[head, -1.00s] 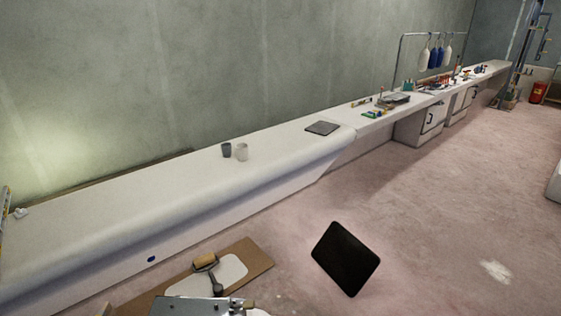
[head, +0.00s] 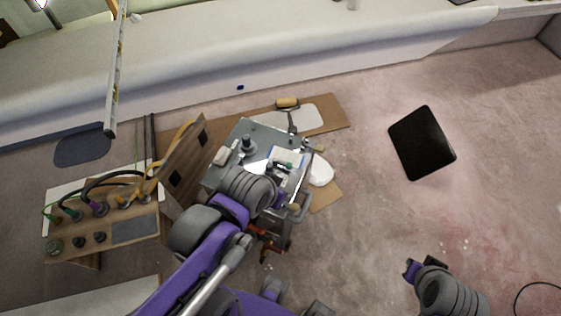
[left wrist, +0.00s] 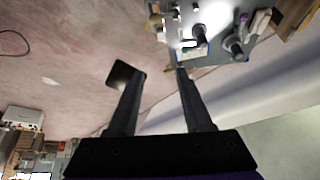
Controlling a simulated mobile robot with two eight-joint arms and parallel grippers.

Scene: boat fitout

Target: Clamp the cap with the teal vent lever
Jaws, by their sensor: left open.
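A small teal part (head: 284,164) lies among pale items on the grey cart top (head: 258,127) in the head view; I cannot tell whether it is the vent lever, and no cap is clear. My left arm reaches over the cart and hides part of it. In the left wrist view my left gripper (left wrist: 160,74) is open, with nothing between its fingers. The cart top (left wrist: 222,58) with dark knob-like fittings shows beyond the right fingertip, apart from it. My right gripper (head: 424,266) is at the lower right over the floor; its jaws are unclear.
A wooden board (head: 130,222) with hoses and several coloured fittings stands left of the cart. A roller (head: 288,103) lies on cardboard (head: 335,112) behind it. A black panel (head: 422,143) is on the right. The white bench (head: 200,75) runs along the back. Floor between is free.

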